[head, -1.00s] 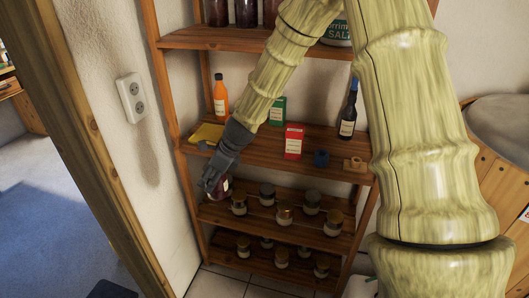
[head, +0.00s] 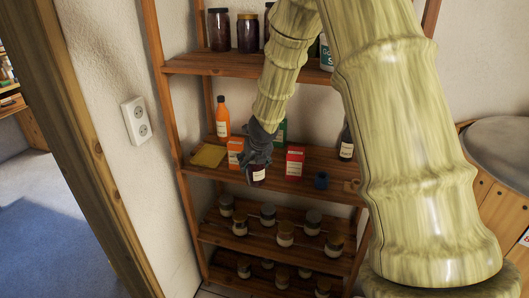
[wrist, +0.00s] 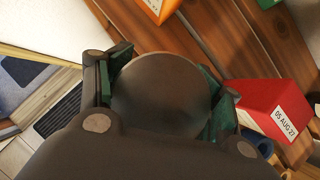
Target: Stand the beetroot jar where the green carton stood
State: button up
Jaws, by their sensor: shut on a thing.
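My gripper (head: 258,155) is shut on a dark red jar with a pale label, the beetroot jar (head: 258,174). In the wrist view its round dark lid (wrist: 160,92) sits between the fingers. In the head view the jar overlaps the front edge of the middle shelf (head: 215,171), roughly upright; I cannot tell whether it touches the shelf. A green carton (head: 282,132) stands behind my gripper, partly hidden. An orange carton (head: 235,150) is to the left of the jar and a red carton (head: 295,161) to the right.
An orange bottle (head: 222,118), a yellow cloth (head: 207,157), a dark bottle (head: 346,143) and a small blue thing (head: 321,180) share the middle shelf. Several lidded jars (head: 285,232) fill the shelves below. Dark jars (head: 248,33) stand on the shelf above.

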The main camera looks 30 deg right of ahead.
jog(key=shift+w+d+f+p, duration=0.65)
jog(key=shift+w+d, duration=0.6)
jog(key=shift+d, duration=0.2)
jog(key=shift+w+d+f+p, duration=0.5)
jog(key=shift+w+d+p, duration=0.2)
jog(key=shift+w+d, duration=0.65)
jog(key=shift+w+d+f+p, duration=0.65)
jog(key=shift+w+d, duration=0.45)
jog(key=shift+d, duration=0.5)
jog(key=shift+r, duration=0.1)
jog(key=shift+a, duration=0.15)
jog(key=o, duration=1.8)
jog(key=shift+f, duration=0.2)
jog(key=shift+r, duration=0.15)
